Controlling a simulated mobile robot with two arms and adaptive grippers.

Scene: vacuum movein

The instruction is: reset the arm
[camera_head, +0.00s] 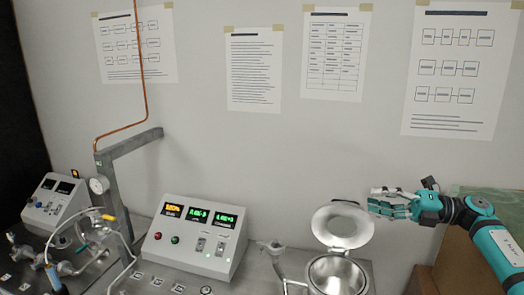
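My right gripper (380,202), teal and grey, reaches in from the right edge on its teal arm. It is just right of the raised round metal lid (343,224) of a metal chamber (337,275). It appears to overlap the space beside the lid, and I cannot tell whether it touches it. Its fingers point left and are seen from the side, so their opening is unclear. No held object shows. My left gripper is not in view.
A control box (196,240) with three lit displays stands left of the chamber. A second box (57,200), a grey post (112,195) and glassware (92,235) are farther left. A brown box (462,262) stands at the right under my arm. Papers hang on the wall.

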